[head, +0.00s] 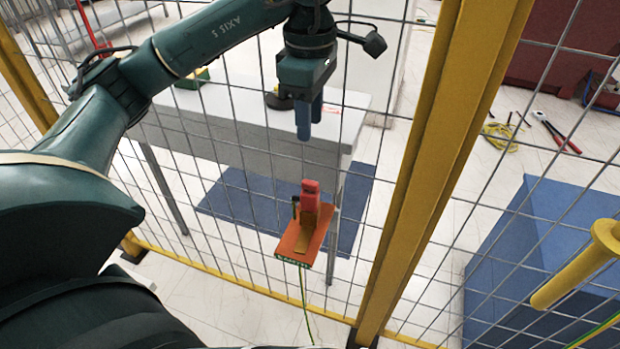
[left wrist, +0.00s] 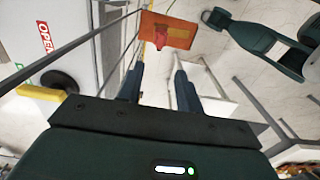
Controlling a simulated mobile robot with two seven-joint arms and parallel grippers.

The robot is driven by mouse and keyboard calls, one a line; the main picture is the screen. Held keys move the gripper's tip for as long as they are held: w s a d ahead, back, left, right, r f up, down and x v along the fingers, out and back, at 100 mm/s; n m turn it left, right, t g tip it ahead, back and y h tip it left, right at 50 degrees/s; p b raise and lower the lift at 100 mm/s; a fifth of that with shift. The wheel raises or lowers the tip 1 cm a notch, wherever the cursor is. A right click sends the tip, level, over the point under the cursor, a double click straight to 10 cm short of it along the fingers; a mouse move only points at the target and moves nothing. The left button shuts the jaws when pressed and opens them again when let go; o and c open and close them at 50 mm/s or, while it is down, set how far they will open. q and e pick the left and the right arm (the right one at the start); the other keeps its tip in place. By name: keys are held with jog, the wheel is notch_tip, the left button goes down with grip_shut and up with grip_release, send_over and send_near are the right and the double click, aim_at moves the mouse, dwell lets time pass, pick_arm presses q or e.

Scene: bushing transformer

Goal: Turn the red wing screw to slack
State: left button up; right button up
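The red wing screw (head: 310,187) stands upright on an orange plate (head: 290,240) mounted at the wire fence. In the left wrist view the wing screw (left wrist: 161,37) shows on the plate (left wrist: 182,35) beyond the fingertips. My left gripper (head: 309,128) hangs above the screw with its fingers pointing down, clear of it. In the left wrist view the two fingers of the left gripper (left wrist: 158,70) are apart with nothing between them. My right gripper is in neither view.
A yellow fence post (head: 428,170) stands right of the plate. A grey table (head: 250,120) is behind the wire mesh. A green cable (head: 304,300) hangs below the plate. A blue box (head: 545,250) and a yellow bar (head: 580,270) are at the right.

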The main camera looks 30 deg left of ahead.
aim_at(310, 182)
pick_arm(q)
notch_tip(310, 182, down, 13)
jog(key=shift+b, duration=0.35)
grip_shut()
dwell(0.4)
